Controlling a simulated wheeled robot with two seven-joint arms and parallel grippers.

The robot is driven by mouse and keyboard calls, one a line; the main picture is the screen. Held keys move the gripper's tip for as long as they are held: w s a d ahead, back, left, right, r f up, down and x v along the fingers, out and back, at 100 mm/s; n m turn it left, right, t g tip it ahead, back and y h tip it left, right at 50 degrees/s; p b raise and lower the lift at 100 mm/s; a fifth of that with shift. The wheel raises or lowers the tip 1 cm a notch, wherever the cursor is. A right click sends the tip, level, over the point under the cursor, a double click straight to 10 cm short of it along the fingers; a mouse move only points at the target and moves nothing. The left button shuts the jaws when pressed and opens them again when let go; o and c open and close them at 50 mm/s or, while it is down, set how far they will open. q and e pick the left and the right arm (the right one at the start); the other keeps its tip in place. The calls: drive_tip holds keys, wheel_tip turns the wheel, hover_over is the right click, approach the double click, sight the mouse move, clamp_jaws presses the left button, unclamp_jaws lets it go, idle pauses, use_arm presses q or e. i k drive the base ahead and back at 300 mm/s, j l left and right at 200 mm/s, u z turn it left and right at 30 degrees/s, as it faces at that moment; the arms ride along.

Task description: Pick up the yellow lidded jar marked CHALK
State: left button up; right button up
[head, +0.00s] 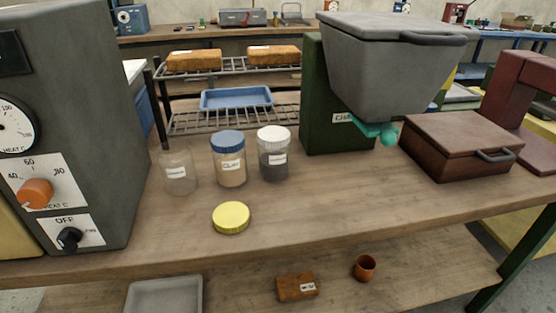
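I see no jar wearing a yellow lid. A round yellow lid (230,217) lies flat by itself on the wooden bench (330,222), in front of the jars. A clear jar (178,175) without a lid stands behind it to the left; it looks empty and its white label is too small to read. A blue-lidded jar (229,158) with tan contents stands beside it, its label seeming to read CLAY. A white-lidded jar (273,154) with dark contents stands to the right; its label is unreadable. Neither of my grippers is in view.
A grey machine with dials (85,100) stands left of the jars. A green and grey hopper (385,70) and a brown box (460,147) stand right. A wire rack (235,120) with a blue tray (236,98) is behind. The bench front is clear around the lid.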

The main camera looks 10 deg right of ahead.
sight(175, 161)
drive_tip(key=k+l+u, duration=0.15)
drive_tip(key=l, duration=0.25)
drive_tip(key=l+u, duration=0.2)
drive_tip(key=l, duration=0.25)
drive_tip(key=k+l+u, duration=0.15)
drive_tip(key=l, duration=0.25)
drive_tip(key=k+l+u, duration=0.15)
drive_tip(key=l, duration=0.2)
